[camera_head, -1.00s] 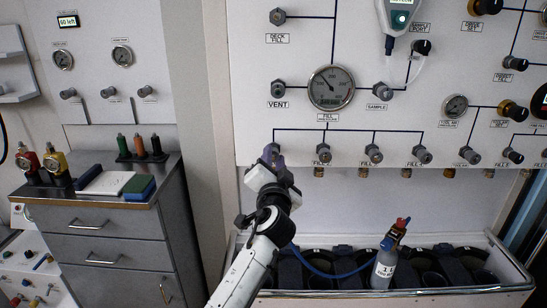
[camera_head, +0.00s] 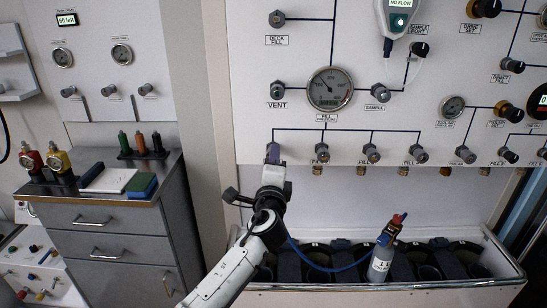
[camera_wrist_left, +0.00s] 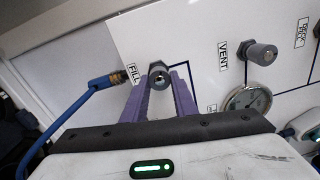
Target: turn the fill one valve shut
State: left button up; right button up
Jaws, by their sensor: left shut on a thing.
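The fill one valve is a small dark grey knob (camera_wrist_left: 159,77) at the left end of the fill row, beside a FILL label in the left wrist view. My left gripper (camera_head: 273,154) is at that end of the row in the head view, its purple fingers on either side of the knob and shut on it. In the head view the gripper mostly hides the knob. A blue hose (camera_wrist_left: 85,100) with a brass end meets the panel beside the knob. My right gripper is not in view.
Other fill knobs (camera_head: 372,153) continue to the right. The fill gauge (camera_head: 330,89) and the vent knob (camera_head: 278,89) are above. A grey cylinder (camera_head: 381,262) with the blue hose stands in the rack (camera_head: 400,291) below. A cabinet (camera_head: 110,240) is on the left.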

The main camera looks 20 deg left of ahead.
pick_arm(q)
jog(key=m, duration=1.3)
jog(key=shift+a+f+h, duration=0.15)
jog(key=shift+h, duration=0.25)
jog(key=shift+m, duration=0.4)
jog(key=o, duration=1)
jog(key=shift+o, duration=0.2)
jog(key=v, duration=1)
jog(key=shift+s, duration=0.2)
